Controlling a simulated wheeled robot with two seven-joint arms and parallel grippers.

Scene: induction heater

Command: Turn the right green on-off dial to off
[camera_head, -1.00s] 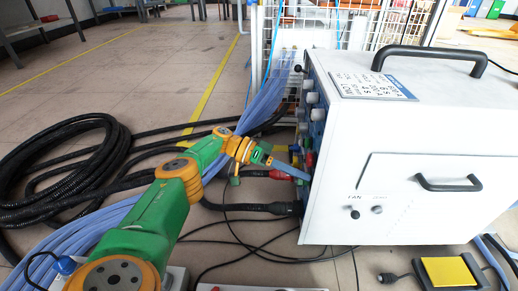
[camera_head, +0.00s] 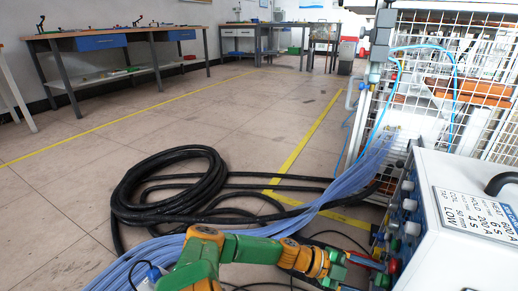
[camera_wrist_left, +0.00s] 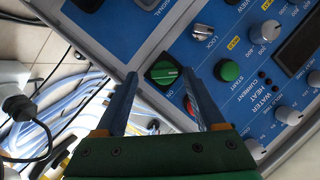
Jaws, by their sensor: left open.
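A green dial (camera_wrist_left: 163,73) with a dark rim sits on the blue control panel (camera_wrist_left: 205,55) in the left wrist view. My left gripper (camera_wrist_left: 160,77) is open, with one blue finger on each side of this dial. I cannot tell whether the fingers touch it. Part of another green knob (camera_wrist_left: 88,4) shows at the top left edge. In the head view, my left arm reaches from the bottom toward the front panel of the white heater (camera_head: 465,245), and its fingers are hard to make out. My right gripper is not in view.
A green START button (camera_wrist_left: 227,70) is just right of the right finger, and a red button (camera_wrist_left: 190,105) lies partly behind it. Grey knobs (camera_wrist_left: 289,115) are further right. Blue hoses (camera_head: 330,195) and a black cable coil (camera_head: 170,190) lie on the floor.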

